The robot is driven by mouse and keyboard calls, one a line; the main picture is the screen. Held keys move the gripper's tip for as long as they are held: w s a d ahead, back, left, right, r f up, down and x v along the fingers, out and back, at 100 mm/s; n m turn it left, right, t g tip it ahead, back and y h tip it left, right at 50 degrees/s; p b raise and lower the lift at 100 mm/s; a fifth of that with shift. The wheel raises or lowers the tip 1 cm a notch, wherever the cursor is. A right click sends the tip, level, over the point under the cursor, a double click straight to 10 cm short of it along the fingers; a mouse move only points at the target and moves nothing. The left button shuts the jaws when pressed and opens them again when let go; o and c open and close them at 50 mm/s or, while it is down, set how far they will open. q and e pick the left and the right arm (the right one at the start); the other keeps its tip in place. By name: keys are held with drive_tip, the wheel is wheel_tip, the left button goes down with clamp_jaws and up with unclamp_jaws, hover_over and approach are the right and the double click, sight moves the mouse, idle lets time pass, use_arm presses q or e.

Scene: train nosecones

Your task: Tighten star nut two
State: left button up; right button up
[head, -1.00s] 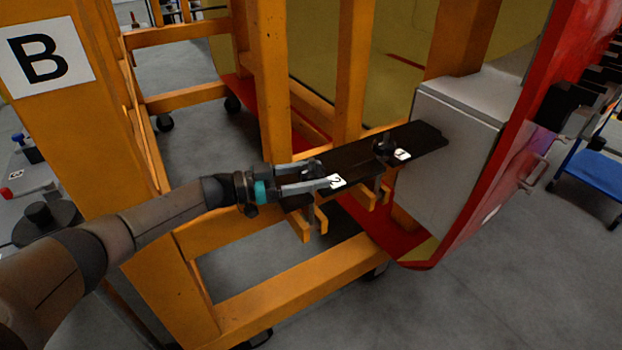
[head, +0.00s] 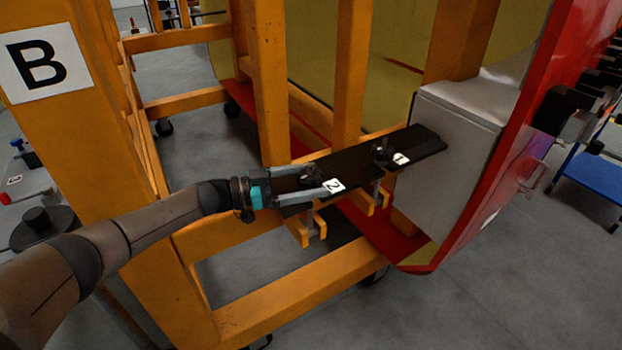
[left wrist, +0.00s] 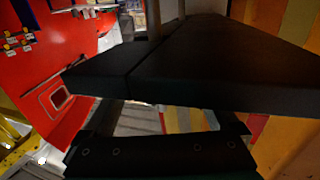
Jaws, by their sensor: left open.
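Star nut two (head: 311,176) is a small dark knob on the dark plate (head: 350,163), beside the white label "2" (head: 334,186). My left gripper (head: 320,177) is open, with one finger on each side of the nut. I cannot tell whether either finger touches it. Another dark knob (head: 382,151) stands farther along the plate by label "1" (head: 401,159). In the left wrist view my left gripper (left wrist: 168,118) shows below the dark plate (left wrist: 215,65), which hides the fingertips; the nut cannot be made out there. My right gripper is not in view.
Orange clamp brackets (head: 308,232) hang under the plate. An orange frame (head: 267,90) with sign "B" (head: 43,60) surrounds my arm. A grey box (head: 450,150) and red nosecone shell (head: 500,165) stand right. A blue cart (head: 592,178) is at far right.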

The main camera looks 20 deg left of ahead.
use_arm(q)
drive_tip(key=v, duration=0.7)
drive_tip(key=shift+d, duration=0.1)
